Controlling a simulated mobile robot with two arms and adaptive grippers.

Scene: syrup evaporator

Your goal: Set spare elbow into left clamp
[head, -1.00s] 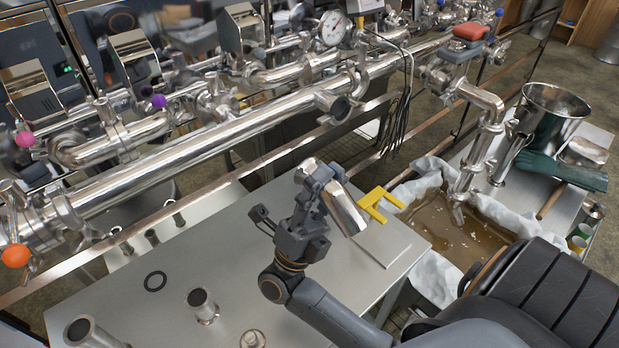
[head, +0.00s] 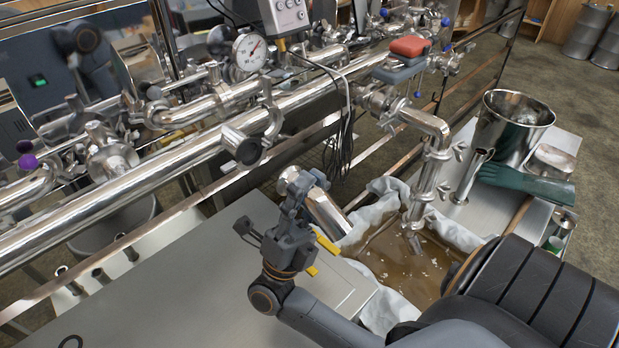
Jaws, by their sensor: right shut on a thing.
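My right gripper (head: 297,200) is shut on a shiny steel elbow (head: 328,212) and holds it tilted above the right end of the steel table. The fingers hide part of the elbow. On the long steel pipe behind, a pipe stub with a dark open end (head: 241,148) points towards me. An open hinged clamp (head: 271,122) hangs beside this stub; I take it for the left clamp. The held elbow is apart from both, in front and to the right. My left gripper does not show clearly.
A bent drain pipe (head: 431,160) stands over a cloth-lined tub of brown liquid (head: 385,250). A yellow bracket (head: 326,243) is partly hidden behind my gripper. A steel pot (head: 512,128) and green glove (head: 527,184) are at right. Black cables (head: 343,140) hang behind the elbow.

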